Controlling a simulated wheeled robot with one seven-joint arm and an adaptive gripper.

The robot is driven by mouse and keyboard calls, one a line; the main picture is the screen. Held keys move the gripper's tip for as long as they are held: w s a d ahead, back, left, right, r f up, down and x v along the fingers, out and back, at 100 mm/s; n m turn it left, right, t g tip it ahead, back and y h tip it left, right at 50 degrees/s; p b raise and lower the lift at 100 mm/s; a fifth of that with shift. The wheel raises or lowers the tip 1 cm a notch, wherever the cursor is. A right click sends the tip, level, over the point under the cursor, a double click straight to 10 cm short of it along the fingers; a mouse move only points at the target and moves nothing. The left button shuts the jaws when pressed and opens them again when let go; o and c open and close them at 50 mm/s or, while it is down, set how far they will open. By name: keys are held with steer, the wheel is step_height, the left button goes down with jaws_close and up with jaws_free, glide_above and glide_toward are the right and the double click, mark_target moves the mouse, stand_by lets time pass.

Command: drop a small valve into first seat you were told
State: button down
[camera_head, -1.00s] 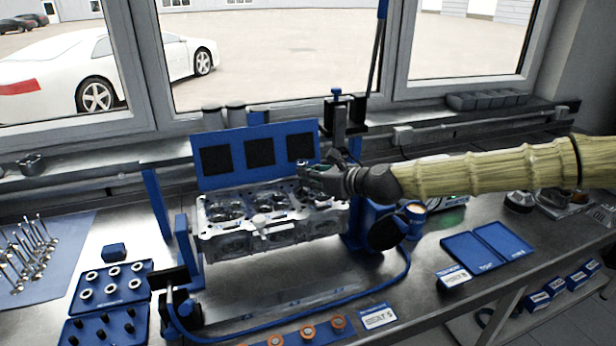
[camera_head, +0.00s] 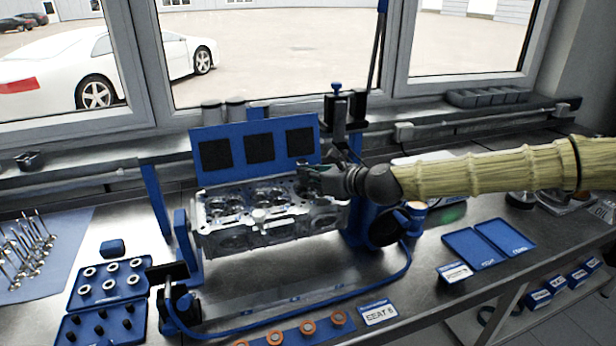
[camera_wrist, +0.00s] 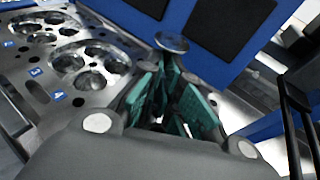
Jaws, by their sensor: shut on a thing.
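My gripper (camera_head: 308,176) is over the right end of the silver cylinder head (camera_head: 232,240), which is held in a blue stand. In the wrist view my gripper (camera_wrist: 178,100) has its green pads closed around the stem of a valve (camera_wrist: 172,42). The valve's round, flat head points up past the fingertips, and its lower stem is hidden. The cylinder head's deck (camera_wrist: 32,72) lies to the left, with paired round seats and blue number tags. The valve appears above and apart from the visible seats.
A blue panel with black squares (camera_head: 196,170) stands close behind the cylinder head. Several valves (camera_head: 32,242) stand on a blue mat at left. Blue trays hold rings (camera_head: 110,284) and dark caps. A small sign (camera_head: 380,314) reads "SEAT", its number unclear. A blue hose runs along the front.

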steer(key=shift+f+b, duration=0.7)
steer(key=shift+f, duration=0.15)
stand_by(0.3)
steer(key=c, duration=1.5)
jaws_free()
steer(key=shift+c, duration=0.2)
